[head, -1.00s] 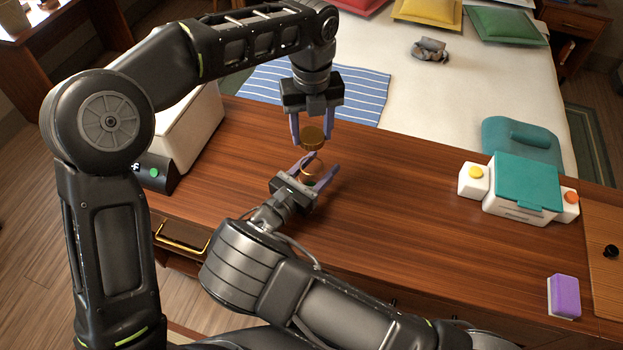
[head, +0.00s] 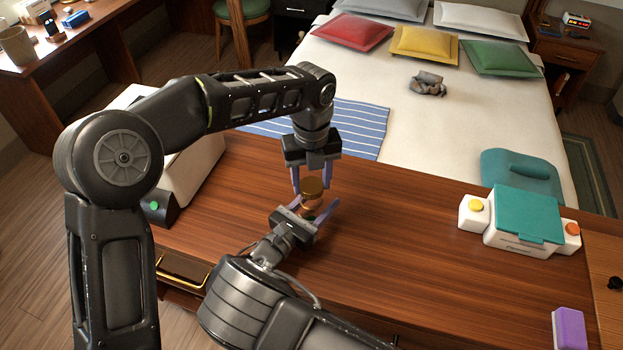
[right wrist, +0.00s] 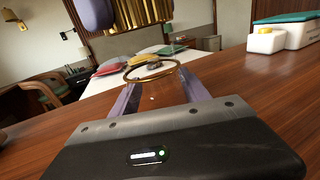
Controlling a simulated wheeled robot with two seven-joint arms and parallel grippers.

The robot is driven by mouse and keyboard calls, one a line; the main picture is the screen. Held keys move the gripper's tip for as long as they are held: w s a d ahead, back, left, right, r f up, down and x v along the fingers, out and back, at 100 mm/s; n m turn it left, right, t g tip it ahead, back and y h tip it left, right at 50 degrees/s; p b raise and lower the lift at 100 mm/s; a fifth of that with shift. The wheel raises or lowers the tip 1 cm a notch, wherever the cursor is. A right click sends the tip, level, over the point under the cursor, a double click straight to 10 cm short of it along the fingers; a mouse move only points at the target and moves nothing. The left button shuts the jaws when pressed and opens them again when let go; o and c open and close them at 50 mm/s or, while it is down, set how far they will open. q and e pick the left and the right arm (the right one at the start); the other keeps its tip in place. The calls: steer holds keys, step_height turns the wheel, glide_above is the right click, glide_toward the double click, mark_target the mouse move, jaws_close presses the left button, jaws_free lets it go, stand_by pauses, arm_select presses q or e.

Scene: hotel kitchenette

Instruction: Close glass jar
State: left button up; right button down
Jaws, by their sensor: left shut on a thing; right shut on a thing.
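The gold lid (head: 312,186) is held by my left gripper (head: 313,178), which points straight down with a purple finger on each side of it. The small glass jar (head: 308,210) stands upright on the wooden counter, held by my right gripper (head: 313,212), which is low and partly hides it. In the right wrist view the jar's round, open gold rim (right wrist: 150,77) shows between my purple fingers. The ribbed lid (right wrist: 128,14) hangs above that rim with a visible gap, and a left finger (right wrist: 95,12) shows beside it.
A white box with a teal lid (head: 526,212) and a purple-and-white sponge (head: 569,329) stand right on the counter (head: 400,235). A white appliance (head: 190,165) stands at left. The middle of the counter is clear. A bed (head: 450,120) lies behind.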

mark_target(311, 211)
stand_by(0.3)
arm_select(q)
steer(key=shift+f, duration=0.85)
steer(key=shift+f, duration=0.6)
stand_by(0.3)
steer(key=m, duration=1)
steer(key=o, duration=1.3)
